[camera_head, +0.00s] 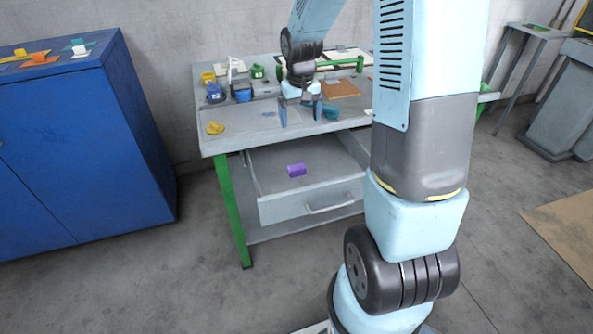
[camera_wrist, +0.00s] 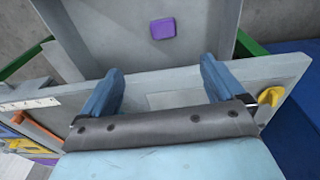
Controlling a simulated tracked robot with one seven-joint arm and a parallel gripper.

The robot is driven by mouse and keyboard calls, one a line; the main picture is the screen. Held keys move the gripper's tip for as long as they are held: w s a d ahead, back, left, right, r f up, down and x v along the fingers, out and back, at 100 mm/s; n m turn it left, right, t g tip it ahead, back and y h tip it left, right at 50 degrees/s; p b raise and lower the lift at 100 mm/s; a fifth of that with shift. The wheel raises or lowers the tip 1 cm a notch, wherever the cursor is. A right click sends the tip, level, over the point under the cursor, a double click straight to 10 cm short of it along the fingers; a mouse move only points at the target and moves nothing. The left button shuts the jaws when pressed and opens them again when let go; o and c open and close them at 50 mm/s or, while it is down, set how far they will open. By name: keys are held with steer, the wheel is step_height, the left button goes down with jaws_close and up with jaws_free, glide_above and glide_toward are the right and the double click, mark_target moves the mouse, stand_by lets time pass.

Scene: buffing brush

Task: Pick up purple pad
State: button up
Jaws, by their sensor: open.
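The purple pad (camera_head: 297,170) lies in the open drawer (camera_head: 310,203) under the workbench (camera_head: 225,140). It also shows as a small purple block near the top middle of the wrist view (camera_wrist: 163,29), on the bare drawer floor. My gripper (camera_head: 300,112) is over the front part of the bench top, above and behind the drawer in the head view, pointing down. In the wrist view my gripper (camera_wrist: 160,78) has its two blue fingers wide apart with nothing between them. The pad is beyond the fingertips, apart from them.
A yellow item (camera_head: 215,128) sits at the bench's front left corner. Several items, including a teal one (camera_head: 331,112) and a brown board (camera_head: 338,89), are on the bench. A blue cabinet (camera_head: 80,150) stands at left. The drawer looks otherwise empty.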

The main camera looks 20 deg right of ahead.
steer(key=g, duration=0.1)
glide_toward(297, 166)
step_height(297, 166, down, 9)
steer(key=shift+f, duration=0.2)
stand_by(0.7)
steer(key=c, duration=1.2)
steer(key=shift+r, duration=0.15)
